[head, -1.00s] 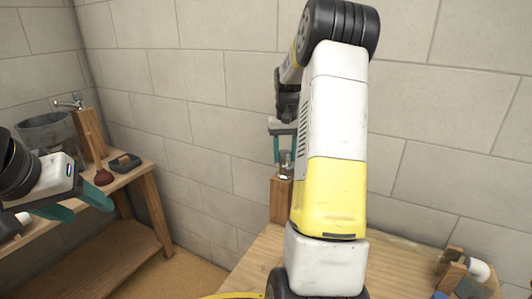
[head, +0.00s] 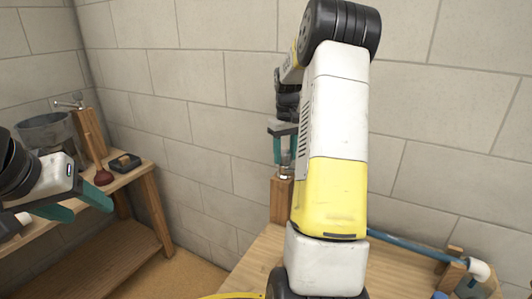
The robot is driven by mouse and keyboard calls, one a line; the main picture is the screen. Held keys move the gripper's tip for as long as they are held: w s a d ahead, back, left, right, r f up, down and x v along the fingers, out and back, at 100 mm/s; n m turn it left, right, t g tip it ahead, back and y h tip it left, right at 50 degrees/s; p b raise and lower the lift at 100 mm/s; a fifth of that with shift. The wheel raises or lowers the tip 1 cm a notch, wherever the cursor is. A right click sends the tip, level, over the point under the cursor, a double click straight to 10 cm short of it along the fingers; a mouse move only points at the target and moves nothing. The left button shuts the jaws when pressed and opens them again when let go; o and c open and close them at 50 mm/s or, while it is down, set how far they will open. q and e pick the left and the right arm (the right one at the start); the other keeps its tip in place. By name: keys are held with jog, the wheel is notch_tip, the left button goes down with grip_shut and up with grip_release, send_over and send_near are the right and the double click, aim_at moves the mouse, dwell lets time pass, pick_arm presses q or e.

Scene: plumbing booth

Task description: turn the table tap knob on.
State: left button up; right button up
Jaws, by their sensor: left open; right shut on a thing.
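The table tap (head: 285,172) stands on a wooden post (head: 281,203) at the back left of the near table. Only its small metal body shows; my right arm hides part of it. My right gripper (head: 284,155) points down over the tap, its teal fingers closed around the knob at its top. The knob itself is mostly hidden between the fingers. My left gripper (head: 85,203) is open and empty at the far left, in front of the side bench.
A blue pipe (head: 415,247) runs along the near table to a white elbow (head: 479,269) in a wooden bracket. The side bench (head: 150,171) holds a grey bucket (head: 45,132), another tap (head: 69,103), a red-brown plunger (head: 103,178) and a black tray (head: 125,163).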

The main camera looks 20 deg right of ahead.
aim_at(285, 152)
jog(key=shift+r, duration=0.1)
jog(key=o, duration=1.4)
notch_tip(285, 152, up, 8)
jog(key=shift+f, duration=0.15)
jog(key=s+a+r+t+y, duration=0.15)
jog(key=s+a+r, duration=0.25)
jog(key=s+a, duration=0.5)
jog(key=s+a+r+t, duration=0.3)
jog(key=s+a+r, duration=0.1)
jog(key=s+a, duration=0.4)
jog(key=shift+m+t+y, duration=0.3)
jog(key=shift+t+y, duration=0.05)
jog(key=shift+t, duration=0.5)
jog(key=s+a+f, duration=0.1)
jog(key=s, duration=0.2)
jog(key=s+a+f, duration=0.1)
jog(key=s+a, duration=0.1)
jog(key=s+a+f, duration=0.1)
jog(key=s, duration=0.2)
jog(key=shift+s+a+f, duration=0.1)
jog(key=shift+s+a, duration=0.25)
